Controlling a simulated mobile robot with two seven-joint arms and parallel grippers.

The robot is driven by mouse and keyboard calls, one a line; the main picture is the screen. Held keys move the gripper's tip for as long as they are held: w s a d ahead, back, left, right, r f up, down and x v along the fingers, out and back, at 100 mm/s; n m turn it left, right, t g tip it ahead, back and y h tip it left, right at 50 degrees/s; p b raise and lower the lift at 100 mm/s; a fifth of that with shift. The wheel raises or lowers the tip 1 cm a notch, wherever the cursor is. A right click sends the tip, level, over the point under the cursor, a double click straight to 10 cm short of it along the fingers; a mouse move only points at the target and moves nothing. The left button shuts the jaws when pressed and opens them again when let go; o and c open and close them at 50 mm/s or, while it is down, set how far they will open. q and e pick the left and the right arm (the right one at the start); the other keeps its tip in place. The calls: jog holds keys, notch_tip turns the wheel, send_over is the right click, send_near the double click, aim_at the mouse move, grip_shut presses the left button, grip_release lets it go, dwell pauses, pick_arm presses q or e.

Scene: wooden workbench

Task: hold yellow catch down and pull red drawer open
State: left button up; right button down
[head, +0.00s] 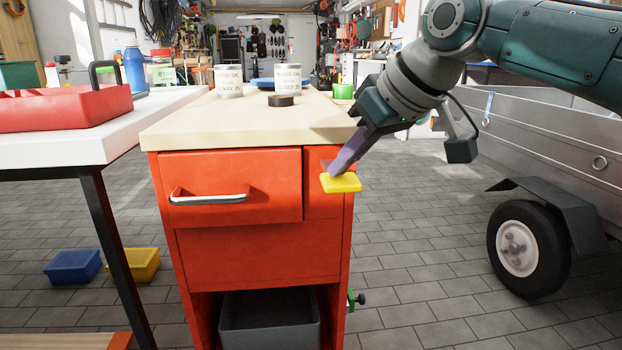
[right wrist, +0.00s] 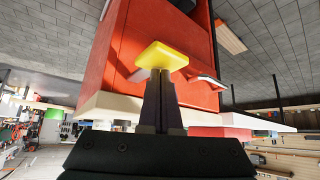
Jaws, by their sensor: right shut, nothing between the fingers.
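The red drawer (head: 232,172) is at the upper front of the red cabinet, with a metal bar handle (head: 208,199). It appears closed, its front about flush with the cabinet. The yellow catch (head: 341,183) sticks out from the cabinet front to the right of the drawer. My right gripper (head: 334,172) is shut, its fingertips at the top of the catch; in the right wrist view the shut fingers (right wrist: 161,80) meet the yellow catch (right wrist: 161,56). I cannot tell how firmly they press. The handle also shows in the right wrist view (right wrist: 208,80). My left gripper is out of view.
The pale worktop (head: 250,122) holds two cans (head: 229,82) and a dark round piece (head: 281,101). A white table (head: 70,133) with a red toolbox (head: 60,108) stands at the left. A metal trailer (head: 545,130) stands at the right. The floor before the drawer looks clear.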

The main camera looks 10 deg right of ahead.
aim_at(346, 180)
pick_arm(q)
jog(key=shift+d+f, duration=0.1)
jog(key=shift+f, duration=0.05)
pick_arm(e)
jog(key=shift+f, duration=0.8)
jog(key=shift+w+f+b, duration=0.1)
jog(key=shift+f+b, duration=0.4)
jog(key=shift+f, duration=0.25)
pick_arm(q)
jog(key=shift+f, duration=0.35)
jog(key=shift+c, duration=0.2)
